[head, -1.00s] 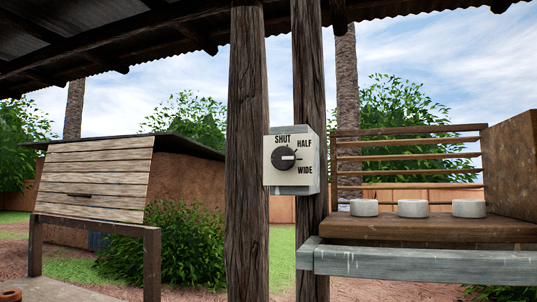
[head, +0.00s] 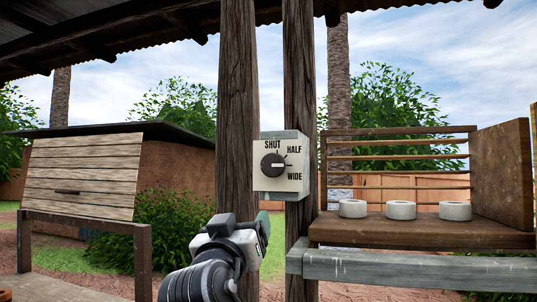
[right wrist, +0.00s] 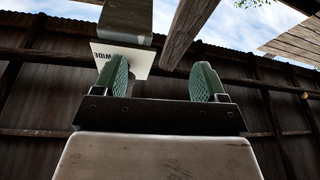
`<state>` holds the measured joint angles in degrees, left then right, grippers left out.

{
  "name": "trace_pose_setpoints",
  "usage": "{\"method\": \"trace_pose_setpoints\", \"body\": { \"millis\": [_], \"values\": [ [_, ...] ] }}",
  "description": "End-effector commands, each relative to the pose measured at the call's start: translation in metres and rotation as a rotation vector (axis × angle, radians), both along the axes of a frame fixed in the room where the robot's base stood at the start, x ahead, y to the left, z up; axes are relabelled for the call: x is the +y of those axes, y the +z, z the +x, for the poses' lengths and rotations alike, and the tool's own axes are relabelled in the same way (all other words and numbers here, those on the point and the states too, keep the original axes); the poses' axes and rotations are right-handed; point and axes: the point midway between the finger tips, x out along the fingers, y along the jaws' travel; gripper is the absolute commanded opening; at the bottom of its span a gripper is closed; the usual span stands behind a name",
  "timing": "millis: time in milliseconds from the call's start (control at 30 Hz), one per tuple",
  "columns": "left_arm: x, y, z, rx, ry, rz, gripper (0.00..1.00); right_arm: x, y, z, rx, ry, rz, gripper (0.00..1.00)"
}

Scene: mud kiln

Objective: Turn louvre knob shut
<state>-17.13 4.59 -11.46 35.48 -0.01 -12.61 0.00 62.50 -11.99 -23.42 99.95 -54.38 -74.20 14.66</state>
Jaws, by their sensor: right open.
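The louvre knob (head: 273,165) is a round dark dial on a pale control box (head: 295,150) fixed to wooden posts. Its face is marked SHUT at top, HALF at upper right and WIDE at right. The white pointer line lies level and points right, on the WIDE side. My right gripper (head: 262,224) is below the box in the head view, apart from the knob. In the right wrist view its green fingers (right wrist: 161,78) are spread and empty. The pale face plate (right wrist: 107,52) shows beyond the left finger, which partly covers it. My left gripper is out of view.
Wooden posts (head: 238,100) stand beside and behind the box. At right a shelf (head: 420,233) bears three white rings (head: 400,210) in front of horizontal slats (head: 395,155). A slatted panel (head: 85,175) is at left.

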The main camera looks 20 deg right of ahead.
Motion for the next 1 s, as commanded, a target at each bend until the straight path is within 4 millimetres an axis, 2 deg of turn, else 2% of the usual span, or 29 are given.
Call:
{"method": "trace_pose_setpoints", "body": {
  "millis": [33,100,200,267,367,700,1000],
  "values": [
    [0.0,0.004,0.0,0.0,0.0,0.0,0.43,-0.002,0.029,-0.022,-0.062,-0.011,0.028,0.72],
    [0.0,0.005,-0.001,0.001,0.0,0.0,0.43,-0.004,0.051,-0.044,-0.118,-0.027,0.057,0.72],
    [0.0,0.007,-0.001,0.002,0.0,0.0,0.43,-0.007,0.067,-0.06,-0.162,-0.038,0.082,0.72],
    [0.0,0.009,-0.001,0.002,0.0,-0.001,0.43,-0.009,0.071,-0.062,-0.17,-0.042,0.089,0.72],
    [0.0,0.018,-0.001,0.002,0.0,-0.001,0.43,-0.015,0.077,-0.054,-0.17,-0.045,0.088,0.72],
    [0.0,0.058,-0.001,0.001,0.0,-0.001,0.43,-0.048,0.103,-0.005,-0.166,-0.046,0.085,0.72],
    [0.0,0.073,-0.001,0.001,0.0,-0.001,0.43,-0.063,0.109,0.018,-0.167,-0.041,0.088,0.72]
  ]
}}
